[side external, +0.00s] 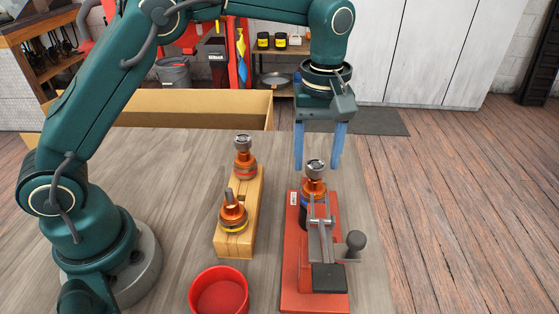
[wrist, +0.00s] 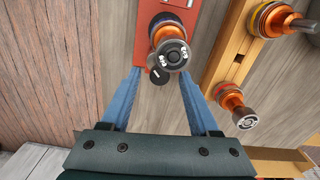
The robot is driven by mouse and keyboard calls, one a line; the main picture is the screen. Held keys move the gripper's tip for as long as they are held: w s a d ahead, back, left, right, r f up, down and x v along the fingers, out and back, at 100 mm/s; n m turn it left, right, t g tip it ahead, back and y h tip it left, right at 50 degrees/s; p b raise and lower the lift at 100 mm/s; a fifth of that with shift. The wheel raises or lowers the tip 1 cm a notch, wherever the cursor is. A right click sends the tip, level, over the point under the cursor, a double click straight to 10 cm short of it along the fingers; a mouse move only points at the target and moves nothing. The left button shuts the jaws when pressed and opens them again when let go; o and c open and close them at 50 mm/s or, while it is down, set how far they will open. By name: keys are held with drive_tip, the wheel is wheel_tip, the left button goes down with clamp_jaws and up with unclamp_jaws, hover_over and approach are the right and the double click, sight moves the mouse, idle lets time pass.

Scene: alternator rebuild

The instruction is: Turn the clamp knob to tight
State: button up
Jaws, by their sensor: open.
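A red clamp fixture (side external: 297,283) stands on the table and holds an upright copper-coloured rotor (side external: 315,187) with a grey cap. In the side view, a dark ball knob (side external: 356,242) sits on the fixture's right side. In the wrist view, a dark round piece with a pale mark (wrist: 156,77) lies partly behind the rotor (wrist: 171,50), at the end of the red base (wrist: 142,22); I cannot tell whether it is the clamp knob.
A wooden block (side external: 229,247) left of the fixture holds two more copper-coloured rotors (side external: 245,165). A red bowl (side external: 219,291) sits at the front. A cardboard box (side external: 215,105) stands at the back left. The table's right edge is close to the fixture.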

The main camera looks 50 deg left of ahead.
clamp_jaws()
drive_tip(key=shift+m, duration=0.3)
drive_tip(key=m, duration=0.4)
drive_tip(key=shift+m, duration=2.2)
unclamp_jaws()
